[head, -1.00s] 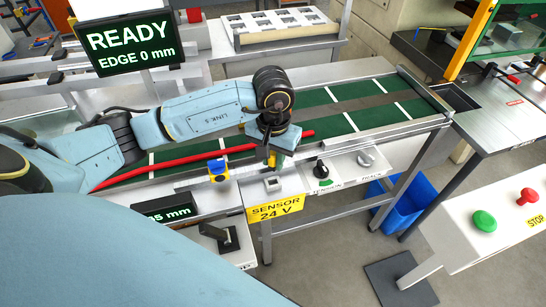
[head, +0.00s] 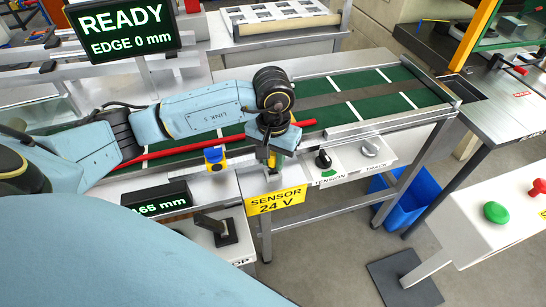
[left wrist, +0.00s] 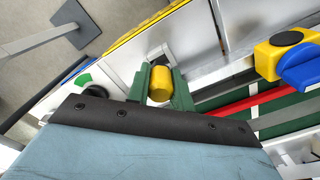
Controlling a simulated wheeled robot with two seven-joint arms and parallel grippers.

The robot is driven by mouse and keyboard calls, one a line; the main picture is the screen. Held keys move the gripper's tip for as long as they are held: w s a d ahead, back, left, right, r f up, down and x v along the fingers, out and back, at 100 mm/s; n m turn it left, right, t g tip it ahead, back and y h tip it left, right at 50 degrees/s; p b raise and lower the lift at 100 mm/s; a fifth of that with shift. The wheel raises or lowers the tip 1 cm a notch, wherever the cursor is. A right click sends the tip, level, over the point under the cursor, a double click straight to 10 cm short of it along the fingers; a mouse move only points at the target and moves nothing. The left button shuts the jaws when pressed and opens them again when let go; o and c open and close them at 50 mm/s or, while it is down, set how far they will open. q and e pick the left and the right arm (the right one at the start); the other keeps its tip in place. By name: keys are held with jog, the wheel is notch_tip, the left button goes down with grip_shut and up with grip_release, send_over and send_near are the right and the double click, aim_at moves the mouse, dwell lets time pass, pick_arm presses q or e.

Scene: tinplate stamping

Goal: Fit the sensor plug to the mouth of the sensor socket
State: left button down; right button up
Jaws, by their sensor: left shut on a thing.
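My left gripper (left wrist: 160,82) has green fingers and is shut on the yellow sensor plug (left wrist: 158,85), which shows between them in the left wrist view. In the head view, my left gripper (head: 273,160) points down over the white panel just above the yellow "SENSOR 24 V" label (head: 275,201). My right gripper is not in view.
A yellow block with a blue knob (head: 214,158) stands left of the gripper; black and grey knobs (head: 323,160) sit to its right. A red bar (head: 190,147) runs along the green conveyor (head: 355,100) behind. A display (head: 155,203) stands at front left.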

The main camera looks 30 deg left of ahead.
pick_arm(q)
jog(key=shift+b, duration=0.95)
dwell(1.3)
jog(key=shift+f+b, duration=0.75)
jog(key=shift+r, duration=0.15)
jog(key=shift+r, duration=0.3)
jog(key=shift+b, duration=0.9)
dwell(1.7)
jog(key=shift+f+b, duration=0.45)
jog(key=shift+r, duration=0.45)
dwell(1.0)
